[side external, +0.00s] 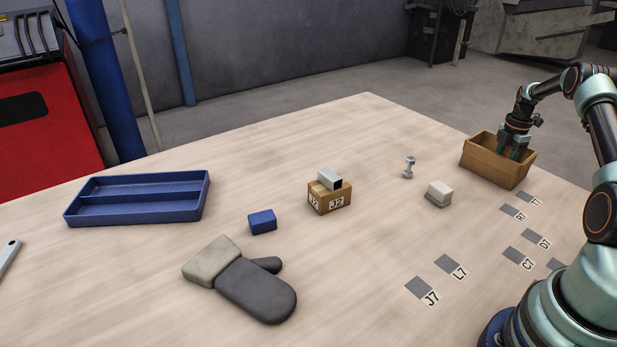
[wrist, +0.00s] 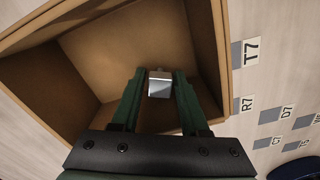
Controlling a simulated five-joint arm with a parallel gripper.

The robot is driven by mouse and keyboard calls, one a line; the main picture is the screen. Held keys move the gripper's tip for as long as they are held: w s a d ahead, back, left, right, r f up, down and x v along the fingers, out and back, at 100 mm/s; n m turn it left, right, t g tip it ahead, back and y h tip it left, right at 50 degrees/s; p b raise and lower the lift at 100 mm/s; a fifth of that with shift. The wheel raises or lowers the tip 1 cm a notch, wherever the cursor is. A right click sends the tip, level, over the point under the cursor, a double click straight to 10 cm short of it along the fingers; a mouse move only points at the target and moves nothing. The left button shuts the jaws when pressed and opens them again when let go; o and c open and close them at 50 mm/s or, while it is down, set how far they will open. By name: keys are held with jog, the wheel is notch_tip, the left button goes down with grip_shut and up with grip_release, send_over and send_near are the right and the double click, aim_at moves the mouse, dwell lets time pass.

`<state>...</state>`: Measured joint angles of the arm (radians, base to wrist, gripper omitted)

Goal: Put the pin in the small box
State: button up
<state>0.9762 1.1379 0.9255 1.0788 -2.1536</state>
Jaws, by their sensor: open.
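My gripper (side external: 514,150) reaches down into an open brown box (side external: 490,170) at the right of the table. In the wrist view its fingers (wrist: 159,76) are open, one on each side of a shiny metal piece (wrist: 159,88) inside the box, with a gap visible on both sides. The side view hides this piece behind the box wall. A small metal pin-like part (side external: 409,167) with wider ends stands upright on the table, left of the brown box. A smaller brown box marked J2 (side external: 329,201) stands mid-table with a grey square tube at its top.
A pale block stack (side external: 438,194) stands in front of the pin-like part. A blue block (side external: 262,221), a grey glove (side external: 255,287) and a blue divided tray (side external: 138,198) lie to the left. Labelled grey squares (side external: 446,263) mark the table near my base.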

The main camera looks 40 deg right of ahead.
notch_tip(320, 180, up, 12)
jog(key=w+a+r+m+t+h, duration=0.1)
jog(key=w+a+r+m, duration=0.1)
jog(key=w+a+r, duration=0.3)
jog(key=w+a+r+m, duration=0.15)
jog(key=a+r, duration=0.25)
jog(key=a, duration=0.4)
jog(key=w+a+r+m+t, duration=0.1)
jog(key=a+r+m, duration=0.3)
jog(key=a, duration=0.7)
jog(key=s+a+m+t, duration=0.1)
jog(key=s+a+m, duration=0.1)
jog(key=a, duration=0.5)
jog(key=s+a+f+m+t, duration=0.1)
jog(key=s+a+m, duration=0.1)
jog(key=s+a, duration=0.3)
jog(key=s+a+m+t+y, duration=0.1)
jog(key=s+a+m, duration=0.1)
jog(key=a, duration=0.8)
jog(key=shift+s+a+f+t, duration=0.25)
jog(key=shift+s+t, duration=0.05)
jog(key=shift+s, duration=0.45)
